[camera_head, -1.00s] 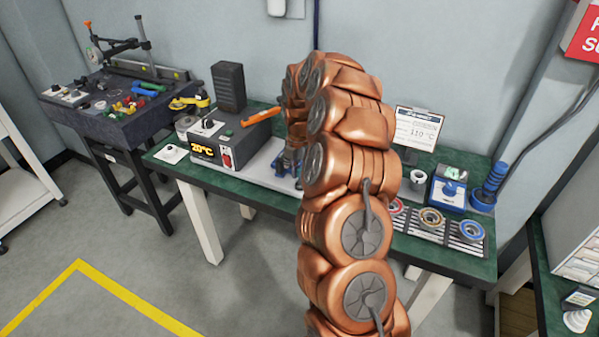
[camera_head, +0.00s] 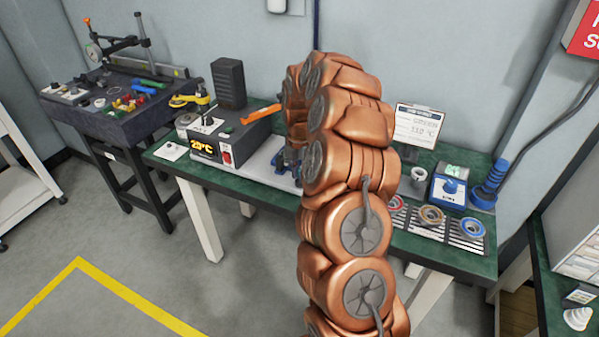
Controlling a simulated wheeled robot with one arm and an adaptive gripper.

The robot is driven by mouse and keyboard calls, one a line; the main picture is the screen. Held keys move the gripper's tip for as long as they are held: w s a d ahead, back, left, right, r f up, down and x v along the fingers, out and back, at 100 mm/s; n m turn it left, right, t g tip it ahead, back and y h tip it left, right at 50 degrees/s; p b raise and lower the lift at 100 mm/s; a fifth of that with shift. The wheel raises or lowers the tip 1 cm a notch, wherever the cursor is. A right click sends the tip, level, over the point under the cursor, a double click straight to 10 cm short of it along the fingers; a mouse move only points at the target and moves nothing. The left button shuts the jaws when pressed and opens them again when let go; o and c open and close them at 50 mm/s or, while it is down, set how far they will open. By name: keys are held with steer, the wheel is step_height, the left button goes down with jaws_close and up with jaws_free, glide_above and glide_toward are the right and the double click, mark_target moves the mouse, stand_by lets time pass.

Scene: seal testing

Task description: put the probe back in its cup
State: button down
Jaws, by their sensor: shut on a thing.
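My copper-coloured arm stands in the middle of the view and bends away over the green bench (camera_head: 262,195). A blue ribbed upright piece (camera_head: 490,182) stands at the bench's right end.
A card stand (camera_head: 419,125) is behind. A cluttered dark table (camera_head: 120,105) stands left.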

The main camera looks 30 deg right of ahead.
steer(key=c, duration=1)
jaws_free()
steer(key=shift+r+p, duration=0.95)
steer(key=shift+r, duration=3.05)
